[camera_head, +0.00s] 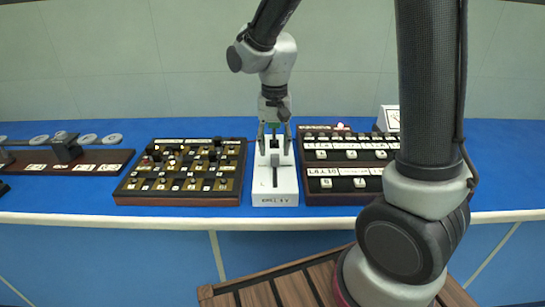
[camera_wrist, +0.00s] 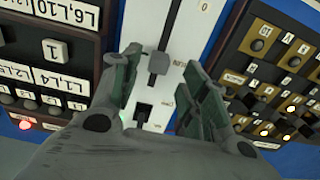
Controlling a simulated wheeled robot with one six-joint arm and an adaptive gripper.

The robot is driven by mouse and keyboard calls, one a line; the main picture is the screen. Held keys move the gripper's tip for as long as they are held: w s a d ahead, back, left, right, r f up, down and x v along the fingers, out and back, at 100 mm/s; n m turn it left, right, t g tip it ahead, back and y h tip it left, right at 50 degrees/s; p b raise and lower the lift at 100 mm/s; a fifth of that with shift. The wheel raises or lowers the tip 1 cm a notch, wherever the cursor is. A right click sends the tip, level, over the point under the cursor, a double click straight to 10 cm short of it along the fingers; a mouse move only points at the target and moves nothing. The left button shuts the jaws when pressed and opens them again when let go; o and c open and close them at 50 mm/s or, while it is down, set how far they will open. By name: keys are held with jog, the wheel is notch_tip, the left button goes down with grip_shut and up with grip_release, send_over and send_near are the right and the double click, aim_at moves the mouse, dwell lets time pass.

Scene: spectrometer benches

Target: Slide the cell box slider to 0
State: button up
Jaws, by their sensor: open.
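The cell box is a narrow white box (camera_head: 264,187) on the blue bench, with a label on its front face. It also shows in the wrist view (camera_wrist: 190,30), where a dark slot runs along its top. The slider's grey knob (camera_wrist: 158,62) stands beside an "INFIN" marking, and a "0" marking (camera_wrist: 204,5) is near the top edge. My gripper (camera_head: 274,138) is over the far end of the box, pointing down. In the wrist view my gripper (camera_wrist: 161,68) is open, with one finger on each side of the knob. Whether either finger touches it I cannot tell.
A dark panel with many knobs (camera_head: 182,172) stands close left of the box. Panels with white labelled buttons (camera_head: 345,171) stand close right. A wooden rack with grey discs (camera_head: 65,160) is at far left. My arm covers part of the right side.

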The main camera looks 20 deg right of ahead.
aim_at(275, 155)
jog(key=shift+d+f, duration=0.1)
jog(key=shift+f, duration=2.1)
grip_shut()
